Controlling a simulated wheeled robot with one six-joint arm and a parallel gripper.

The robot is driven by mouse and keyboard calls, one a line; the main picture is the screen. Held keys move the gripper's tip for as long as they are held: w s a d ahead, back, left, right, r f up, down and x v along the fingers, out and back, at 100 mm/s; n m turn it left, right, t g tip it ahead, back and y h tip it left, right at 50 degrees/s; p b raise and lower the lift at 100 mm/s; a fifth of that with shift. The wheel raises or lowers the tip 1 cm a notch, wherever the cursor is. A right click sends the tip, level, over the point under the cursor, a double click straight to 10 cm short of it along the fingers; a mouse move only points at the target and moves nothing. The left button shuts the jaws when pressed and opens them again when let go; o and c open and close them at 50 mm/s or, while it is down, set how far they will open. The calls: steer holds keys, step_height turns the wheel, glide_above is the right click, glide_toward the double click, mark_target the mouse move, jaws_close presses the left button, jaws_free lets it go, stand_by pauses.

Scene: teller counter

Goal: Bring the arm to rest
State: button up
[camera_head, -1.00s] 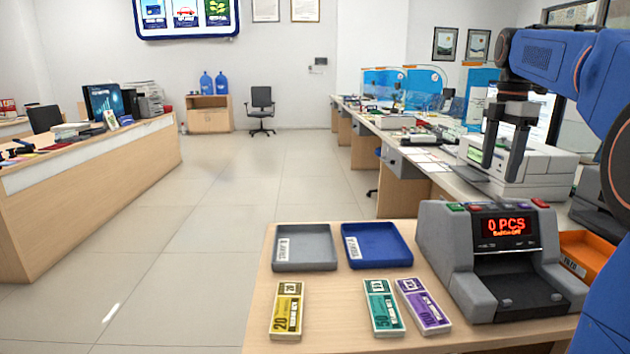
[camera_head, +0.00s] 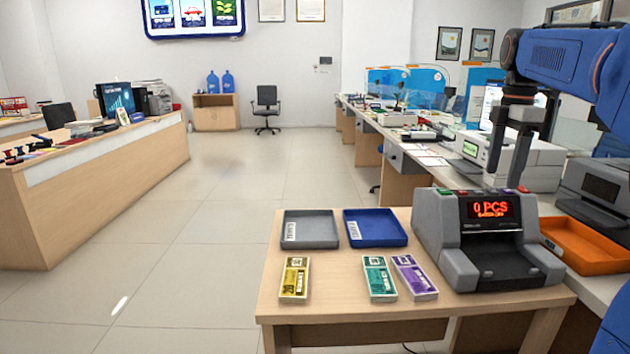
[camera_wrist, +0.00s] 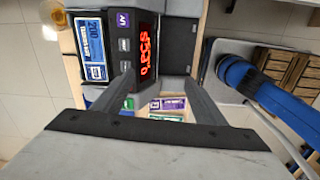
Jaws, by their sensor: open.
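My gripper (camera_head: 508,155) hangs from my blue arm at the right of the head view, fingers pointing down and spread apart. It is above and behind the grey banknote counter (camera_head: 487,240), whose red display reads 0 PCS. In the wrist view, the two fingers (camera_wrist: 157,95) stand apart with nothing held between them. The counter's display shows there too, seen from a turned angle.
A grey tray (camera_head: 310,242) and a blue tray (camera_head: 402,242) sit on the wooden table (camera_head: 340,302). A yellow bundle (camera_head: 295,279), a green bundle (camera_head: 379,278) and a purple bundle (camera_head: 415,276) lie in front. An orange tray (camera_head: 600,262) is right of the counter.

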steer(key=s+a+f+m+t, duration=0.1)
steer(key=s+a+f+m, duration=0.3)
steer(key=s+f, duration=0.5)
steer(key=s+a+f+m+t, duration=0.2)
steer(key=s+a+f+m, duration=0.3)
steer(key=s, duration=0.5)
steer(key=s+a+f+m+t, duration=0.1)
steer(key=s+a+f+m, duration=0.4)
steer(key=s+f+m, duration=0.3)
step_height(320, 180, down, 5)
steer(key=shift+s+a+r+t, duration=0.2)
steer(key=shift+s+t, duration=0.1)
steer(key=shift+s, duration=0.5)
